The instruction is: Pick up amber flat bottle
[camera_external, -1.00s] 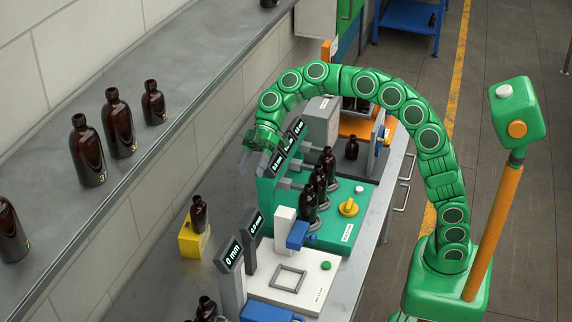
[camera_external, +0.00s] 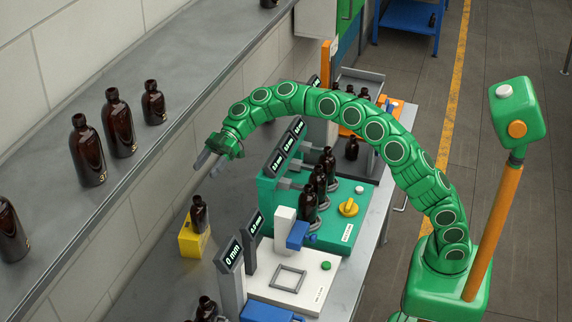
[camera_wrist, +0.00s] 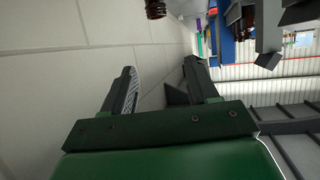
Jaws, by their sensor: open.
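Several amber bottles are in view, and I cannot tell for certain which one is the flat bottle. One amber bottle (camera_external: 199,215) stands upright on a yellow block (camera_external: 194,241) by the wall. My gripper (camera_external: 208,165) is above and behind that bottle, apart from it, with fingers pointing down and left. In the wrist view, my gripper (camera_wrist: 160,75) has its two fingers spread with nothing between them. A brown ribbed bottle part (camera_wrist: 155,9) shows at the top edge there, mostly cut off.
Amber bottles (camera_external: 119,127) stand on the grey wall ledge (camera_external: 190,72). A green fixture (camera_external: 330,232) holds several bottles right of the yellow block. Grey display posts (camera_external: 232,275) and a white plate device (camera_external: 298,282) stand in front. The bench strip behind the block is clear.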

